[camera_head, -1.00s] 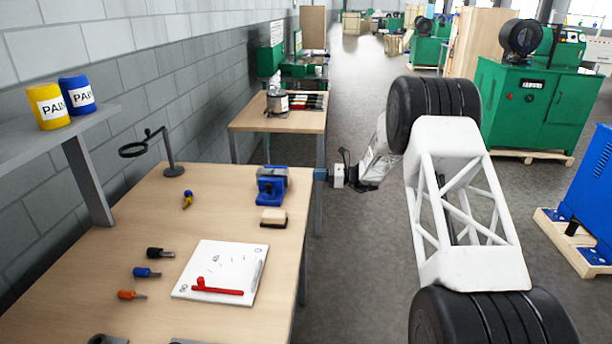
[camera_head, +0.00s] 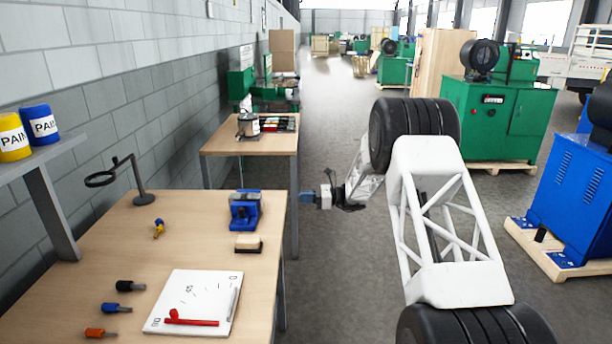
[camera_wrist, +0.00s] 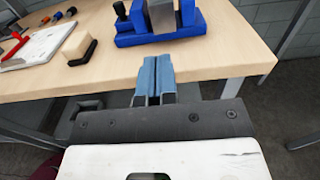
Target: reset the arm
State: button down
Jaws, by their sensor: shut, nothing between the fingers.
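My gripper (camera_head: 306,197) is off the right edge of the near workbench (camera_head: 150,228), over the aisle floor and apart from the bench. In the wrist view its blue fingers (camera_wrist: 156,78) are together with nothing between them, and they point toward the bench edge. A blue vise (camera_head: 245,210) stands on the bench to the left of my gripper; in the wrist view the vise (camera_wrist: 158,38) is beyond the fingertips. My arm stretches back to the right in the head view.
On the bench are an eraser-like block (camera_head: 248,243), a white board (camera_head: 195,300) with a red tool (camera_head: 190,321), several small screwdrivers (camera_head: 117,308) and a magnifier stand (camera_head: 140,198). A second bench (camera_head: 222,143) stands behind. The aisle floor (camera_head: 335,110) is clear.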

jog(key=s+d+r+n+h, duration=0.25)
jog(key=s+r, duration=0.35)
jog(key=s, duration=0.5)
jog(key=s+d+r+n+g+h, duration=0.1)
jog(key=s+d+r+n+h, duration=0.2)
jog(key=s+r, duration=0.6)
jog(key=s+d+r+n+h, duration=0.1)
jog(key=s+r+n+h, duration=0.25)
jog(key=s, duration=0.95)
jog(key=s+d+n+t+h, duration=0.1)
jog(key=s+d+n+h, duration=0.2)
jog(key=s, duration=0.8)
jog(key=s+d+n+t+h, duration=0.1)
jog(key=s+d+n+h, duration=0.2)
jog(key=s, duration=0.9)
jog(key=s+d+n+t+h, duration=0.1)
jog(key=s+d, duration=0.5)
jog(key=s, duration=0.6)
jog(key=shift+s+d+f+n+t+h, duration=0.2)
jog(key=shift+d+n+t+h, duration=0.15)
jog(key=shift+n+h, duration=0.65)
